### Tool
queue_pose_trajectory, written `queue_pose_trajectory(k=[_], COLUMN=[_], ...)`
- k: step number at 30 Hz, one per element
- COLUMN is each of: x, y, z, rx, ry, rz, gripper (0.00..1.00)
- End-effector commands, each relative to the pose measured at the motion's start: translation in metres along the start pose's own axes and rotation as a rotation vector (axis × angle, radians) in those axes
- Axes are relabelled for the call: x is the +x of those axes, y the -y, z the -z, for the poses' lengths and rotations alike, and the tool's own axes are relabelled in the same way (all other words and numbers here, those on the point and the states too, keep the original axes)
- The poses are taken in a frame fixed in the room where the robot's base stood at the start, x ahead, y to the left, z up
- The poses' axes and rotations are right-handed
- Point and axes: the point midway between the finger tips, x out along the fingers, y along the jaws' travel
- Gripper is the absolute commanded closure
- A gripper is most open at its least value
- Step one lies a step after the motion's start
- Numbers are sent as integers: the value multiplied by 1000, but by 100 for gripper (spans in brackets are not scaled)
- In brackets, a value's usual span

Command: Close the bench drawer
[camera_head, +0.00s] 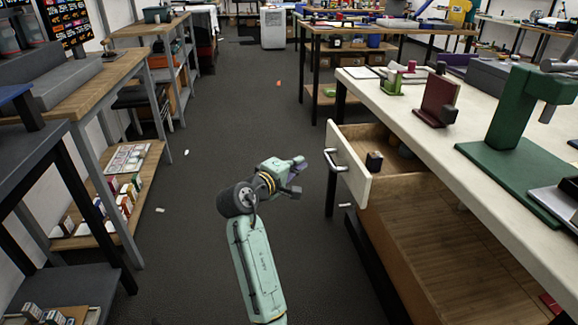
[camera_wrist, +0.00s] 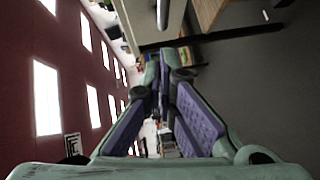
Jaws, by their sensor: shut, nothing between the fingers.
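The bench drawer (camera_head: 350,172) is pulled out from under the white-topped bench on the right. Its pale front panel faces left and carries a metal bar handle (camera_head: 335,161). A small dark block (camera_head: 374,161) and a rounded dark object lie inside the drawer. My gripper (camera_head: 297,176) is left of the drawer front, apart from the handle in the head view. In the wrist view its purple-padded fingers (camera_wrist: 165,65) come together at the tips, with nothing between them. A pale panel with a bar shows beyond the tips there; I cannot tell for sure that it is the drawer front.
The white benchtop (camera_head: 400,112) bears a green press stand (camera_head: 520,120) and a dark red holder (camera_head: 438,98). An open wooden compartment (camera_head: 440,235) lies below it. Shelves (camera_head: 105,195) line the left side. The grey aisle floor (camera_head: 230,130) is mostly clear, with small scraps.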

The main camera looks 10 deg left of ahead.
Motion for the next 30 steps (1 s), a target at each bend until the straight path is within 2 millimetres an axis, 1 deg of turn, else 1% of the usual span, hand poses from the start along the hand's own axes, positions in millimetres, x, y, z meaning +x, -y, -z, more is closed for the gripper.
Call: queue_pose_trajectory(k=[1,4,5,6,10,15,26,30], x=[12,32,37,41,52,59,60,63], y=[-3,-2,-2,-2,-2,0,0,-2], z=[-1,0,-2,-9,-20,-27,-28,-31], rx=[0,0,0,1,2,2,3,3], ry=[2,2,2,3,0,-3,-3,-2], rz=[1,1,1,2,1,1,0,0], gripper=[100,100,100,100,100,100,100,100])
